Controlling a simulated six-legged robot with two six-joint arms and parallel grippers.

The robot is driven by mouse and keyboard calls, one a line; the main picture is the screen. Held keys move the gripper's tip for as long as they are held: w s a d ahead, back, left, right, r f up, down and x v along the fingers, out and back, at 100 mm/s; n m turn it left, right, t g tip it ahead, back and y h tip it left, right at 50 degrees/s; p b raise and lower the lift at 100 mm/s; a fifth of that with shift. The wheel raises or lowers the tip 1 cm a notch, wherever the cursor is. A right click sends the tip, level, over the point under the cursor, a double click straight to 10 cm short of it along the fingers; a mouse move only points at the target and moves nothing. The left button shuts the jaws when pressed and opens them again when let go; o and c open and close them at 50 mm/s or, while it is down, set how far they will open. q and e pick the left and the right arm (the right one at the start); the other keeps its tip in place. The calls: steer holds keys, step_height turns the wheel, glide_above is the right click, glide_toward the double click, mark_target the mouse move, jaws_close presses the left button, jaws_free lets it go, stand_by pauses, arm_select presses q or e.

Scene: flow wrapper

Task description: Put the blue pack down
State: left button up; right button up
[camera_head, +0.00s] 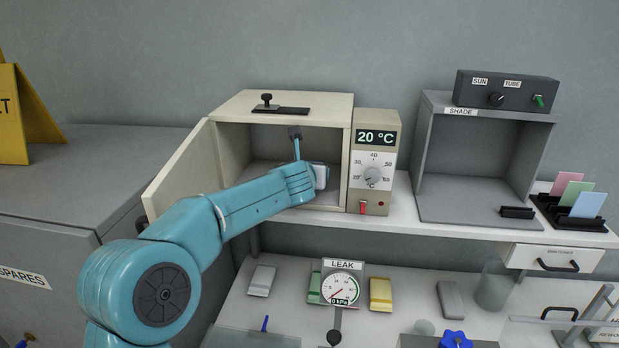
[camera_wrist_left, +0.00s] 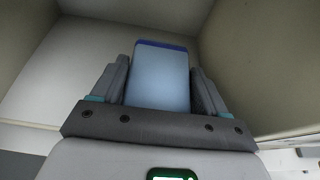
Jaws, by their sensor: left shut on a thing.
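The blue pack (camera_wrist_left: 160,75) is between the two fingers of my left gripper (camera_wrist_left: 163,80) in the left wrist view. Its face is pale blue with a darker blue edge at the far end. In the head view my left gripper (camera_head: 318,177) is inside the open beige chamber (camera_head: 230,106), and only a pale part of what it holds shows past the wrist. The gripper is shut on the pack. I cannot tell whether the pack touches the chamber floor. My right gripper is not in view.
The chamber door (camera_head: 182,170) stands open at the left, beside my arm. A control panel (camera_head: 374,165) reading 20 °C adjoins the right. A grey SHADE box (camera_head: 470,195) stands further right. Below are a LEAK gauge (camera_head: 341,288) and several packs, including a yellow one (camera_head: 380,294).

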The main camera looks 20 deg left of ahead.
arm_select(q)
steer(key=f, duration=0.1)
steer(key=w+f, duration=0.1)
steer(key=shift+w+f, duration=0.1)
steer(key=shift+f, duration=0.25)
steer(key=shift+a, duration=0.1)
steer(key=shift+s, duration=0.2)
